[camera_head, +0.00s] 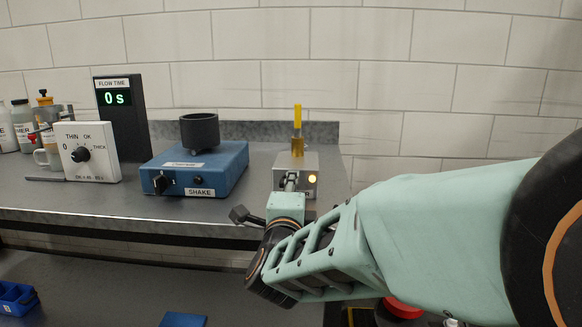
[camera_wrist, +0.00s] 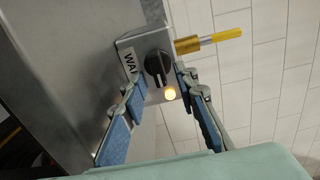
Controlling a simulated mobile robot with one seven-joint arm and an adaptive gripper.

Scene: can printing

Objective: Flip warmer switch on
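The warmer (camera_head: 311,165) is a small grey metal box near the right end of the bench, its front partly hidden by my gripper. Its black rotary switch (camera_wrist: 158,66) shows in the wrist view beside a label reading "WA", the rest cut off. A round yellow indicator lamp (camera_head: 312,179) on its front glows; it is also lit in the wrist view (camera_wrist: 170,94). My gripper (camera_wrist: 160,78) is open in front of the switch, one blue-padded finger on each side. I cannot tell whether either finger touches it.
A brass piece with a yellow rod (camera_head: 298,118) stands up from the warmer. Left of it are a blue shaker (camera_head: 215,175) with a black cup, a white dial box (camera_head: 100,168) and a timer (camera_head: 120,120) reading 0 s. The tiled wall is close behind.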

